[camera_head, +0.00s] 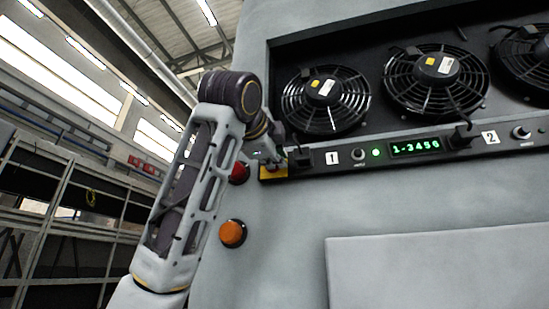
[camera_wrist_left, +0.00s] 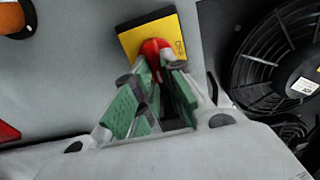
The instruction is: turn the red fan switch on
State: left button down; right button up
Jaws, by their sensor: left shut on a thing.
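The red fan switch (camera_wrist_left: 152,47) sits on a yellow plate (camera_wrist_left: 133,38) in the left wrist view. The yellow plate also shows in the head view (camera_head: 273,174) at the left end of the panel under the fans; the switch itself is hidden there by my gripper. My left gripper (camera_wrist_left: 160,68) has its green-padded fingers at the red switch and is shut on it. In the head view my left gripper (camera_head: 277,160) is small and partly hidden by its own arm. My right gripper is in neither view.
A red dome (camera_head: 239,172) and an orange dome (camera_head: 232,233) stick out of the wall close to my left arm. To the right are black fans (camera_head: 325,100), a green display (camera_head: 415,147), small knobs and black switches. The wall below is mostly clear.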

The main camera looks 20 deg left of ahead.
pick_arm(q)
jog(key=shift+f, duration=0.1)
jog(key=c, duration=1.5)
grip_release()
jog(key=shift+s, duration=0.1)
jog(key=s, duration=1.2)
jog(key=shift+a, duration=0.15)
jog(key=shift+w, duration=0.1)
